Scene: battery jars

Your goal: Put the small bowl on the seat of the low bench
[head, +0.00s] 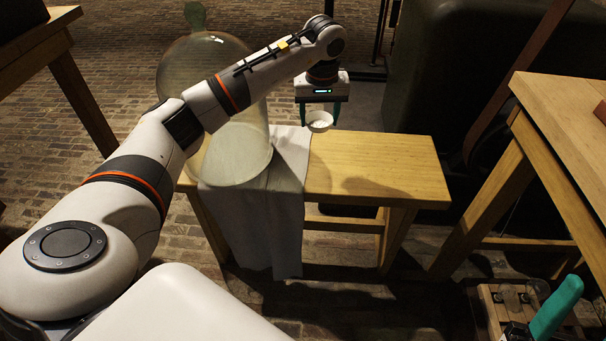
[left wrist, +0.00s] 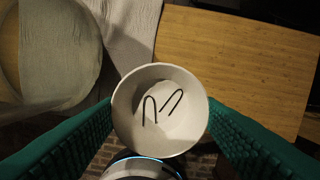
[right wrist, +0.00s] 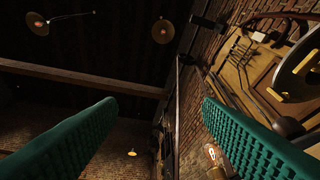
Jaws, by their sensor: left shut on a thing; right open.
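The small white bowl (head: 319,122) is between the fingers of my left gripper (head: 322,113), which is shut on it. In the left wrist view the bowl (left wrist: 160,78) is upright between the teal fingers, with two dark bent wires inside. The low bench (head: 390,165) has a light wooden seat. In the head view the bowl overlaps the seat's back edge and appears to hang above it; the height is hard to tell. In the left wrist view the bare seat (left wrist: 235,65) shows beyond the bowl. My right gripper (right wrist: 158,105) is open and empty, pointing at the ceiling.
A large glass jar (head: 235,145) and a grey cloth (head: 285,200) occupy the left part of the bench; the cloth hangs over its front. The right part of the seat is clear. A wooden table (head: 565,115) stands at the right, another (head: 40,45) at the upper left.

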